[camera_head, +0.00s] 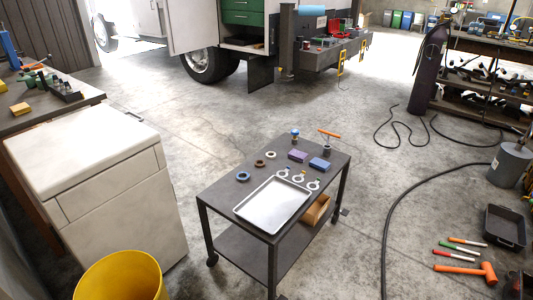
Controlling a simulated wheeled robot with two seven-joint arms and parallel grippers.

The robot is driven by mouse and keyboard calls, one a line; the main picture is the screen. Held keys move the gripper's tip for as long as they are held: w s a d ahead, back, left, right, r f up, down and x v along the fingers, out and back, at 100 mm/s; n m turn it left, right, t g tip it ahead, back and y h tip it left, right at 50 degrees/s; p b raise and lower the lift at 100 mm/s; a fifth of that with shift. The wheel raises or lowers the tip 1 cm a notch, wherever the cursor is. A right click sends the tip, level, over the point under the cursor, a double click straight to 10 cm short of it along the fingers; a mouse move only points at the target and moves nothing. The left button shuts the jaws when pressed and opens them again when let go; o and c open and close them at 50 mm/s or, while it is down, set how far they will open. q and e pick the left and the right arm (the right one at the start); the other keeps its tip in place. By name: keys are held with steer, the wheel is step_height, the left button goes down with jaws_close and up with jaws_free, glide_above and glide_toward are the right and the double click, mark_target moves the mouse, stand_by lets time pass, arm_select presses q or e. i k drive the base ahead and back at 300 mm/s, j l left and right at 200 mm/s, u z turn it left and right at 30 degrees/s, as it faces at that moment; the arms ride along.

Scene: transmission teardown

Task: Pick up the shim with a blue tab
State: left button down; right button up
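Three small pale ring-shaped shims lie in a row along the far edge of a metal tray on the dark cart: a left one (283,173), a middle one (298,178) and a right one (313,185). Each seems to have a small tab pointing away from the tray. The tabs are too small to tell for certain which one is blue. Neither of my grippers is in view.
The cart top (222,194) also holds the tray (272,205), dark and brown rings (243,176), a purple block (298,155) and a blue block (320,164). A white cabinet (120,205) and yellow bucket (120,277) stand left. A black hose (388,215) crosses the floor.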

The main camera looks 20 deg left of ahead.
mark_target(286, 170)
steer(key=i+l+u, duration=0.5)
steer(key=i+l, duration=0.15)
steer(key=i+l+u, duration=0.25)
steer(key=l, duration=0.35)
